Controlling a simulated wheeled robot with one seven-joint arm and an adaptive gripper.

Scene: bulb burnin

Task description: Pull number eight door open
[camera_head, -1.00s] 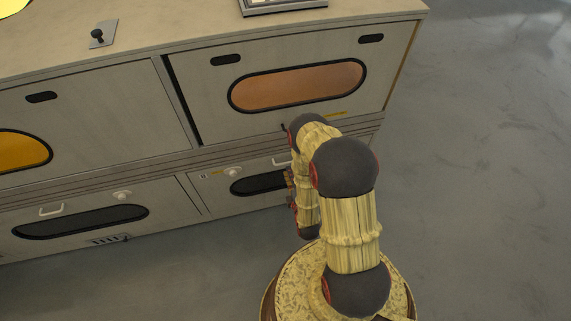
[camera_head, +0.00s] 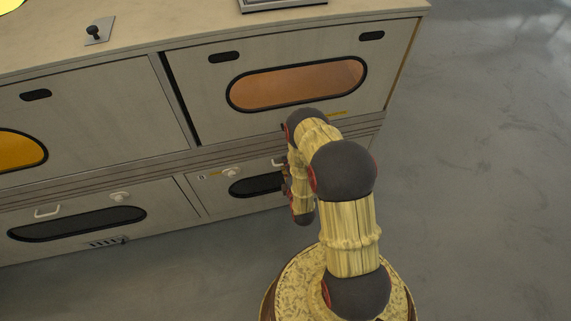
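Several doors make up the front of the grey cabinet, in an upper and a lower row; no number eight is readable on any of them. The lower right door (camera_head: 222,204) has a dark oval window (camera_head: 253,186), a white knob (camera_head: 232,171) and a white handle (camera_head: 278,163) partly covered by my arm. The lower left door (camera_head: 165,205) has a white handle (camera_head: 47,212) and a long dark window (camera_head: 75,223). Both lower doors look shut. My gripper is hidden behind my arm near the lower right door, so its fingers and any contact do not show.
The upper right door (camera_head: 215,126) has an orange-brown lit window (camera_head: 297,83) and a dark gap along its left edge. The upper left door shows a yellow window (camera_head: 18,151). A small lever (camera_head: 94,31) stands on the cabinet top. Floor (camera_head: 490,180) is clear at right.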

